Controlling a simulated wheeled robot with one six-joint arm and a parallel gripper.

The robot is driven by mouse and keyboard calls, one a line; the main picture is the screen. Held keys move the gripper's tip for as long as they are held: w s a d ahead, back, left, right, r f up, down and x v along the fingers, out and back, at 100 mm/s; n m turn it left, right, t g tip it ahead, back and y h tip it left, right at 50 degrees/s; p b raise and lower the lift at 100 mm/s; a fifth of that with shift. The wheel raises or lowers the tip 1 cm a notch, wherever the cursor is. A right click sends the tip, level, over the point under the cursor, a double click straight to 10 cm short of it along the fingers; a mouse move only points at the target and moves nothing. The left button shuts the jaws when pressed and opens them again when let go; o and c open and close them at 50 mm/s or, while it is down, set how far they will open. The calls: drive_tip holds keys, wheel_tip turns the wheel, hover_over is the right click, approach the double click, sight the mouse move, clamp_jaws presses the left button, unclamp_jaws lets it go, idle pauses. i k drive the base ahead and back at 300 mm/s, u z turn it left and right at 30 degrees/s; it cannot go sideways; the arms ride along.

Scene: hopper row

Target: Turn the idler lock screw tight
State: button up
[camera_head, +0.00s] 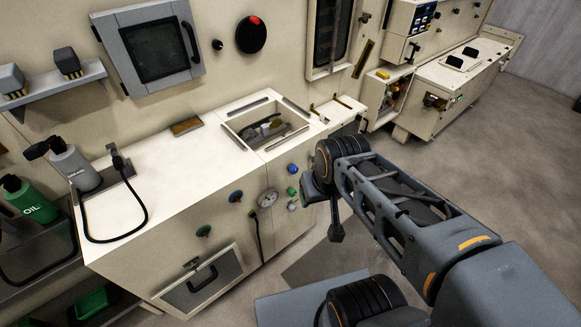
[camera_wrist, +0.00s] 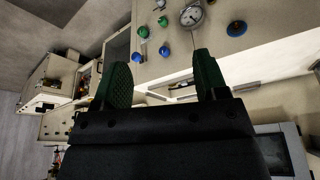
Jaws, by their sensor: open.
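I cannot pick out the idler lock screw for certain in either view. The cream machine (camera_head: 200,190) has several small knobs on its front, beside a round gauge (camera_head: 267,198). A blue knob (camera_head: 293,168) and a green knob (camera_head: 291,191) sit right of the gauge. The wrist view also shows the gauge (camera_wrist: 190,15) and a green knob (camera_wrist: 144,31). My gripper (camera_wrist: 163,80) is open, with two green-padded fingers apart and nothing seen between them. It points toward the machine front, apart from the knobs. In the head view my arm covers much of the right foreground.
A square hopper opening (camera_head: 266,126) holds parts inside the machine top. A black cable (camera_head: 130,235) hangs over the front edge at left. An oil bottle (camera_head: 32,205) and a grey bottle (camera_head: 75,168) stand at left. The floor (camera_head: 470,140) at right is clear.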

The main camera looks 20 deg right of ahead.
sight(293, 169)
drive_tip(key=z, duration=1.25)
drive_tip(key=k, duration=0.7)
drive_tip(key=u, duration=0.9)
drive_tip(key=i, duration=0.45)
drive_tip(key=z, duration=0.05)
